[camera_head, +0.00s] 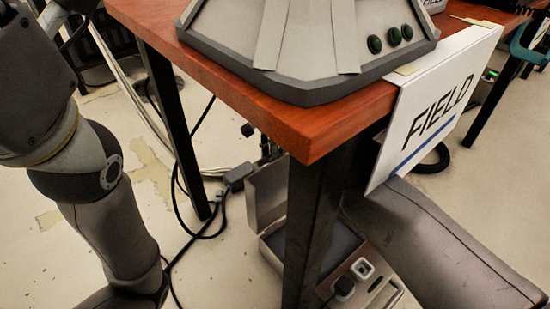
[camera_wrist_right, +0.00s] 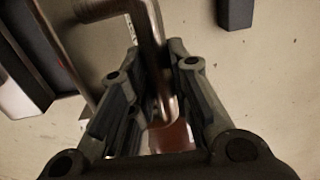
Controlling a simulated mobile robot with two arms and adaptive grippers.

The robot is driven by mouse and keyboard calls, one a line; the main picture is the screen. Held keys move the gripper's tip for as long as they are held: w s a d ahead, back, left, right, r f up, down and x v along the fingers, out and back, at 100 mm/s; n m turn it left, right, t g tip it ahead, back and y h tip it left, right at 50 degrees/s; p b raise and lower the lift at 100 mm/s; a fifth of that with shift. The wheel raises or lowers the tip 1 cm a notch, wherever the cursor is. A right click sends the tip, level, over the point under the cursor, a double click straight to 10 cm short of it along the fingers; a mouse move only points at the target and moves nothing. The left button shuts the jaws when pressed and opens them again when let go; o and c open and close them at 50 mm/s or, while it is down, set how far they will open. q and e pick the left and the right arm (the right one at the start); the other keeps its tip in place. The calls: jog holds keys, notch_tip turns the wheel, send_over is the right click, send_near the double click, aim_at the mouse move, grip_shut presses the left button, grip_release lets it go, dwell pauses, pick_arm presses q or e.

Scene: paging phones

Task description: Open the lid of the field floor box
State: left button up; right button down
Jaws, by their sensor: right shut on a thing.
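The field floor box (camera_head: 335,243) is on the floor below the desk, partly hidden by the table leg. Its pale lid (camera_head: 266,194) stands raised at the back of the box. My right gripper (camera_wrist_right: 156,60) is shut on a bent metal bar (camera_wrist_right: 149,28), which appears to be the lid's handle. In the head view, only dark parts of that gripper show below the desk edge near the lid's top; the desk and leg hide the rest. My left arm is at the left, with its gripper out of frame.
The wooden desk (camera_head: 291,131) carries a grey console (camera_head: 310,70) and overhangs the box. A black table leg (camera_head: 307,235) stands in front. A white FIELD sign (camera_head: 432,108) hangs from the desk. A black adapter (camera_head: 238,176) and loose cables lie left of the lid.

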jog(key=shift+w+a+r, duration=0.15)
dwell(0.3)
jog(key=c, duration=1.4)
grip_release()
jog(key=shift+o, duration=0.4)
notch_tip(320, 180, up, 12)
jog(key=shift+s+d, duration=0.25)
jog(key=shift+s, duration=0.1)
